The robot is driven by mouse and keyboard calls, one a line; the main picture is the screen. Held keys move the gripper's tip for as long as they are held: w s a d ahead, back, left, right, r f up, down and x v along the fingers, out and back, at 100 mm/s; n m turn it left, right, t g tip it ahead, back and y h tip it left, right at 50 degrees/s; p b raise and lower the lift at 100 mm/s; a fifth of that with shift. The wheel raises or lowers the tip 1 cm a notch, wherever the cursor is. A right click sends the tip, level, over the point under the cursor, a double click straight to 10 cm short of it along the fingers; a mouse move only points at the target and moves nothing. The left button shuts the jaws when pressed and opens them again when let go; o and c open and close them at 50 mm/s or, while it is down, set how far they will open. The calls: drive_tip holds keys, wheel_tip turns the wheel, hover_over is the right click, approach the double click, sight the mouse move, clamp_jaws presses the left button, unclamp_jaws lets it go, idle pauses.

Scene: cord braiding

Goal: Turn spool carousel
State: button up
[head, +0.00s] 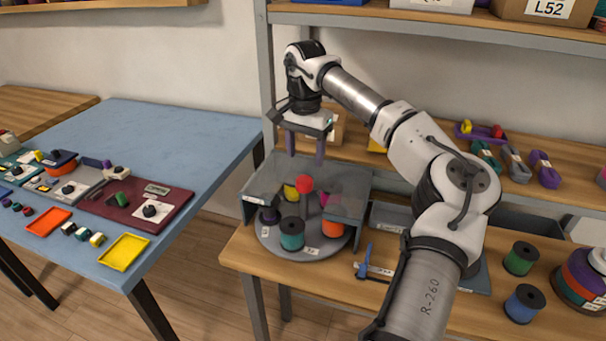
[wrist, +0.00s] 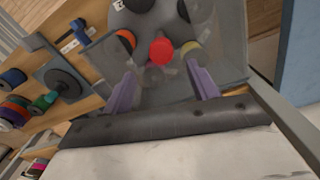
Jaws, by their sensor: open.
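The spool carousel (head: 268,240) is a round grey turntable on the wooden bench in the head view. It carries several spools, among them a teal one (head: 291,234), an orange one (head: 333,226) and a yellow one (head: 290,192). A red knob (head: 305,184) stands at its middle. A see-through grey guard (head: 354,184) surrounds part of it and blurs what lies behind. My gripper (head: 305,148) is open and empty above the carousel, pointing down. In the wrist view the red knob (wrist: 161,50) lies beyond and between the two purple fingers (wrist: 163,88), apart from them.
A blue tool (head: 364,262) lies right of the carousel. Green (head: 521,258) and blue (head: 525,303) spools stand at the bench's right. Grey shelf posts and an upper shelf (head: 420,22) rise close behind my arm. A blue table (head: 170,130) with trays is at left.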

sight(304, 179)
wheel_tip(304, 179, down, 8)
drive_tip(key=shift+r+p, duration=0.15)
drive_tip(key=shift+p, duration=0.5)
drive_tip(key=shift+c, duration=0.5)
clamp_jaws()
